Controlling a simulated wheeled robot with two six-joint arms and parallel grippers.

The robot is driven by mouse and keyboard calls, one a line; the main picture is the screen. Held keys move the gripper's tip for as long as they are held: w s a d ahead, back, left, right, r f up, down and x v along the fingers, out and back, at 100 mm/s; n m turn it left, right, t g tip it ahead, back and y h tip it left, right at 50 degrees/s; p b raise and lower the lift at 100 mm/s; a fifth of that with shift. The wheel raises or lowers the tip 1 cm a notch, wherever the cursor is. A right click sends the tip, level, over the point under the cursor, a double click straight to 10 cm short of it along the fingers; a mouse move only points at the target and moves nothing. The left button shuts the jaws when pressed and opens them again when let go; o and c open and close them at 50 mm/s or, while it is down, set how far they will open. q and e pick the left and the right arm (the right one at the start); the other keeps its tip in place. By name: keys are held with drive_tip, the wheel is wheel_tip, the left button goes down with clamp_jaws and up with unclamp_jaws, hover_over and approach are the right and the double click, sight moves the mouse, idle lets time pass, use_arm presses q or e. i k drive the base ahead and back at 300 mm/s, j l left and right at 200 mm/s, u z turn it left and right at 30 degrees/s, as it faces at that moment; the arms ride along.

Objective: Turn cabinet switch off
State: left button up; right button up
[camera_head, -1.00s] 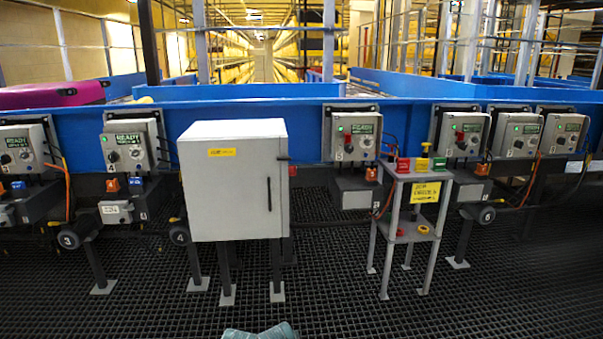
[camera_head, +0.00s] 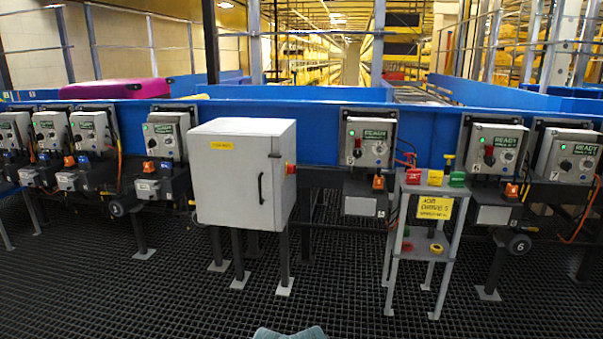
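The grey cabinet (camera_head: 230,180) stands on dark legs in front of the blue conveyor, left of centre. Its door faces me, looks closed, and has a dark vertical handle. A yellow label is at its top left. A red switch (camera_head: 290,169) on a small yellow plate sits on the cabinet's right side wall, near the top. It is too small to tell its position. Neither of my grippers is in view.
A small grey stand (camera_head: 446,236) with red and yellow items and a yellow sign stands right of the cabinet. Control boxes reading READY (camera_head: 367,142) line the blue conveyor (camera_head: 318,146). The dark grated floor (camera_head: 140,305) in front is clear. A magenta case (camera_head: 115,89) lies behind the rail at left.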

sight(291, 168)
drive_tip(key=k+l, duration=0.1)
drive_tip(key=l, duration=0.3)
drive_tip(key=i+l, duration=0.25)
drive_tip(key=i, duration=0.3)
drive_tip(key=i+l+z, duration=0.15)
drive_tip(key=i, duration=0.4)
drive_tip(key=i+l, duration=0.3)
drive_tip(key=i, duration=0.25)
drive_tip(key=i+l+z, duration=0.15)
drive_tip(key=i, duration=0.45)
